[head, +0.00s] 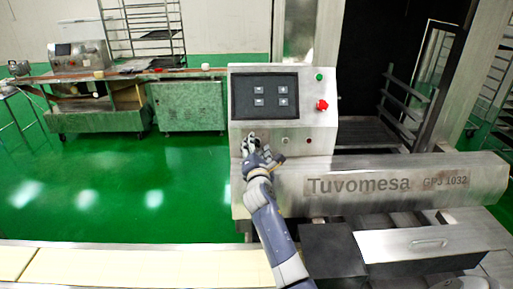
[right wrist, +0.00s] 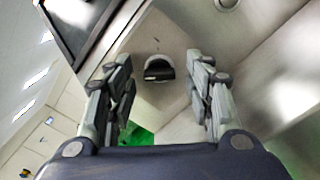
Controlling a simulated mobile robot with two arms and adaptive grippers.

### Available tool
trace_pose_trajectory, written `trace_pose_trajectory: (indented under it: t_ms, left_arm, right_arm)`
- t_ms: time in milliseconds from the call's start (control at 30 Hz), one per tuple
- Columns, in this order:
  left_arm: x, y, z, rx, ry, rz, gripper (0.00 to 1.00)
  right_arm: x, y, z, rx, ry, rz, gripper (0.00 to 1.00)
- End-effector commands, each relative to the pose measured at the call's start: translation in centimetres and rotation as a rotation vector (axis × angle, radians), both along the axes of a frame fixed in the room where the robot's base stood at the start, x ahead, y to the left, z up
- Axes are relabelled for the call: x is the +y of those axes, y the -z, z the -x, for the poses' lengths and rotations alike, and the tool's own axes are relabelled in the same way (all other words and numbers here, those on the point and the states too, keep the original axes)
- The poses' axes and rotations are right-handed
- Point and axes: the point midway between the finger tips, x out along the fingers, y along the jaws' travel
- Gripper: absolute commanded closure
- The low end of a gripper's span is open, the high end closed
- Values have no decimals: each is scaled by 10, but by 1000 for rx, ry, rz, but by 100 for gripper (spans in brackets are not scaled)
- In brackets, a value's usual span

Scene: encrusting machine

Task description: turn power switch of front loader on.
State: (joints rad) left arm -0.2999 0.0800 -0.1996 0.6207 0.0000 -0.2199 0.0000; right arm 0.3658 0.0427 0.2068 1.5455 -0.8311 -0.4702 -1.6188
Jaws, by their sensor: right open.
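My right gripper (right wrist: 160,60) is open and empty. In the head view my right gripper (head: 251,143) is in front of the lower left of the control panel and largely covers the switch there. Whether the fingers touch anything is unclear. My left gripper is not in view.
The panel carries a dark screen (head: 265,96), a green button (head: 319,77) and a red knob (head: 322,105). A pale conveyor (head: 130,265) runs along the near left. Another machine (head: 95,90) stands far left. Green floor (head: 110,190) between is clear.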

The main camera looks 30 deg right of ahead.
Motion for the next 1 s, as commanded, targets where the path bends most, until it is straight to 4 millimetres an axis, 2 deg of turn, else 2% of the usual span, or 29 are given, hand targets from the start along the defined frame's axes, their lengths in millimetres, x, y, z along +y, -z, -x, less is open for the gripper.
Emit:
trace_pose_trajectory:
  t_ms: [167, 300, 367, 733, 1000]
  left_arm:
    - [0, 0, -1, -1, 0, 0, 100]
    - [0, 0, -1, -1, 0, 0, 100]
    - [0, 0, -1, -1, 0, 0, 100]
    - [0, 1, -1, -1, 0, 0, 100]
    - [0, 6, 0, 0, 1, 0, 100]
  right_arm:
    - [0, 0, 0, -1, 1, 0, 52]
    - [0, 0, 0, -1, 1, 0, 83]
    - [0, 0, 0, -1, 1, 0, 96]
    - [0, 0, 0, -18, 1, -28, 96]
    - [0, 1, 1, -98, 2, -157, 96]
